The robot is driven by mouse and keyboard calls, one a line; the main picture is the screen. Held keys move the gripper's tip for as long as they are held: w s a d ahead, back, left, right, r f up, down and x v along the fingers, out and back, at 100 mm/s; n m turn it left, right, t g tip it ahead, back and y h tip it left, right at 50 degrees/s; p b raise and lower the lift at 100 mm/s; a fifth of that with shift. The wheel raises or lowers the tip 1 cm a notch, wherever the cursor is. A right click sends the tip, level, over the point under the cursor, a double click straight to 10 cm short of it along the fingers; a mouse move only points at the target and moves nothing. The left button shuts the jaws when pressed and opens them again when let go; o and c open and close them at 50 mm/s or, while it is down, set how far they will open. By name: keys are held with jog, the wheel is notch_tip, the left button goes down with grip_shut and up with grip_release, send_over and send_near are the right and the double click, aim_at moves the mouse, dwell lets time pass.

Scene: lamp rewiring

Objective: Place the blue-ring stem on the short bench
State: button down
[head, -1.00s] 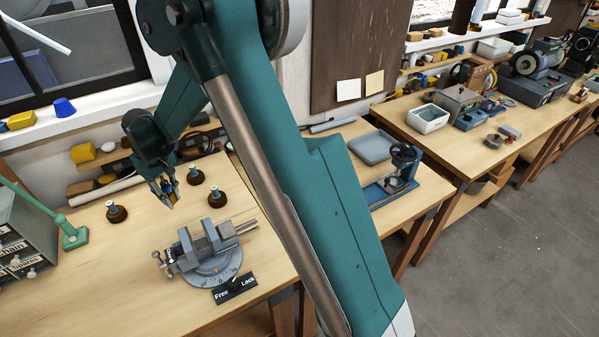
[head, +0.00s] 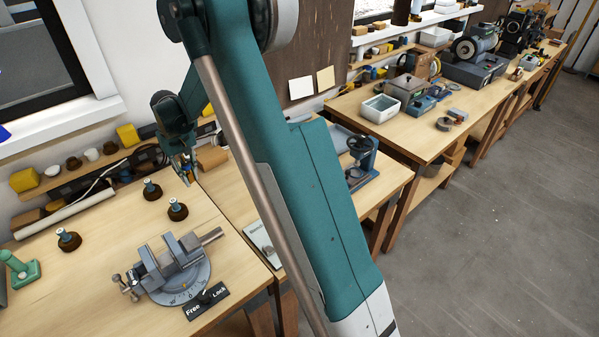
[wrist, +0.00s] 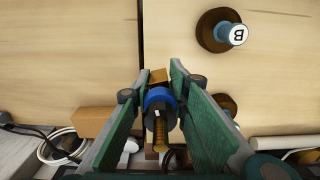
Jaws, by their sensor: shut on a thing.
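My gripper (head: 188,177) is shut on a stem with a blue ring (wrist: 160,97) and a brass threaded part, held between the two green fingers in the wrist view. In the head view the held stem is too small to make out well. The gripper hangs above the back right end of the left bench (head: 110,265), close to the gap beside the shorter middle bench (head: 392,180). In the wrist view the seam between the benches runs just left of the fingers. My arm hides much of the middle bench.
Three brown round bases with pale-topped posts (head: 68,239) stand on the left bench; one shows a "B" in the wrist view (wrist: 236,35). A grey vise (head: 172,268) stands in front. A blue hand press (head: 362,160) and a flat pale plate (head: 262,243) are on the middle bench.

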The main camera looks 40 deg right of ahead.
jog(key=d+m, duration=0.3)
jog(key=d, duration=1.4)
jog(key=shift+s+d+f+b, duration=0.25)
jog(key=shift+f+b, duration=0.1)
jog(key=shift+b, duration=0.1)
jog(key=shift+f, duration=0.1)
send_over(235, 182)
jog(key=shift+f, duration=3.05)
jog(key=shift+f, duration=0.15)
jog(key=shift+s+f, duration=0.1)
jog(key=shift+f, duration=1.65)
jog(key=shift+f, duration=0.1)
jog(key=c, duration=2.7)
grip_release()
jog(key=shift+f, duration=0.1)
jog(key=o, duration=0.5)
